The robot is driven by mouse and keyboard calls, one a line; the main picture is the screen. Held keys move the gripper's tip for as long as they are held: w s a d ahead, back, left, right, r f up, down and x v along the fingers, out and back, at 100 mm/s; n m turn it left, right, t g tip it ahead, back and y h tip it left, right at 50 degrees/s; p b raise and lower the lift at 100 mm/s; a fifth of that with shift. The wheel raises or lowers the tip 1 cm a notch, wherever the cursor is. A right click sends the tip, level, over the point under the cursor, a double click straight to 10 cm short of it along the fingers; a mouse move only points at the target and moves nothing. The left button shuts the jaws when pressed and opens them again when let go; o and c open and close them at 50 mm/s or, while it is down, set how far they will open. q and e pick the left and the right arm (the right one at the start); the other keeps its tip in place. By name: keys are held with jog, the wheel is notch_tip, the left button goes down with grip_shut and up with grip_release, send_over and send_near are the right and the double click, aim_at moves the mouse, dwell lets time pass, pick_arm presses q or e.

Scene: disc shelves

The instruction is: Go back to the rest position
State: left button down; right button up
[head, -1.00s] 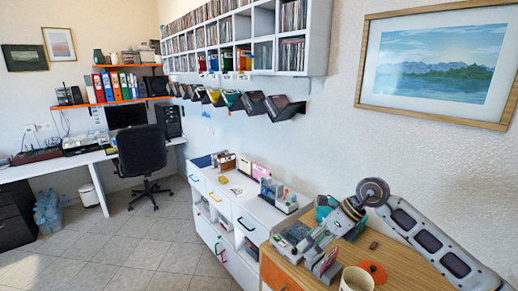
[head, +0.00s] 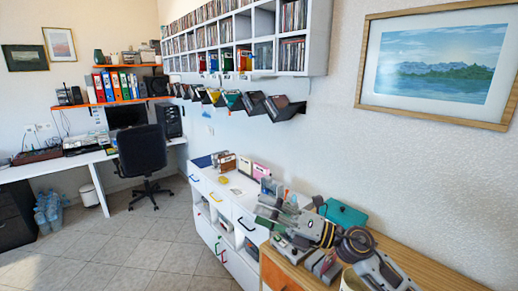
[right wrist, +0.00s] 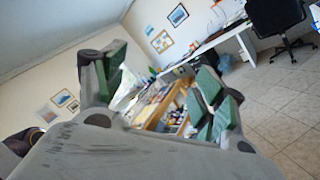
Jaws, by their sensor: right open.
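My right gripper (head: 272,210) is at the lower right of the head view, above the border between the white cabinet and the wooden cabinet. My right arm reaches it from the lower right corner. In the right wrist view, its green-padded fingers (right wrist: 162,95) stand apart with nothing between them. The gripper is open and empty. It partly hides the items behind it on the cabinet tops. My left gripper is in neither current view.
The wooden cabinet (head: 400,262) carries a teal item (head: 343,213), grey devices and a partly hidden mug (head: 352,281). Left of it stands the white drawer cabinet (head: 203,188). Disc shelves (head: 318,40) hang above. Floor (head: 130,255) is clear at lower left.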

jog(key=w+d+f+m+t+h, duration=0.3)
jog(key=d+m+t+h, duration=0.45)
jog(key=m, duration=0.55)
jog(key=w+d+f+m+t+h, duration=0.25)
jog(key=d+m+t+h, duration=0.45)
jog(key=m, duration=0.6)
jog(key=s+d+f+m+g+h, duration=0.3)
jog(key=f, duration=0.4)
jog(key=s+d+f+m+g+h, duration=0.2)
jog(key=d+f+m+g+h, duration=0.15)
jog(key=f, duration=0.35)
jog(key=s+f+m+g+y, duration=0.1)
jog(key=s+f+m+g, duration=0.1)
jog(key=s+f+g, duration=0.7)
jog(key=s+f+m+g+y, duration=0.1)
jog(key=s+f+m+g, duration=0.15)
jog(key=s+f, duration=0.95)
jog(key=f, duration=1.2)
jog(key=s+f, duration=0.3)
jog(key=f, duration=1.2)
jog(key=s+d+f+g, duration=0.1)
jog(key=s+d+f, duration=0.1)
jog(key=s+f, duration=0.8)
jog(key=s+d+f+g, duration=0.1)
jog(key=s+d+f, duration=0.1)
jog(key=s+f, duration=0.8)
jog(key=shift+s+f, duration=0.2)
jog(key=shift+s, duration=1)
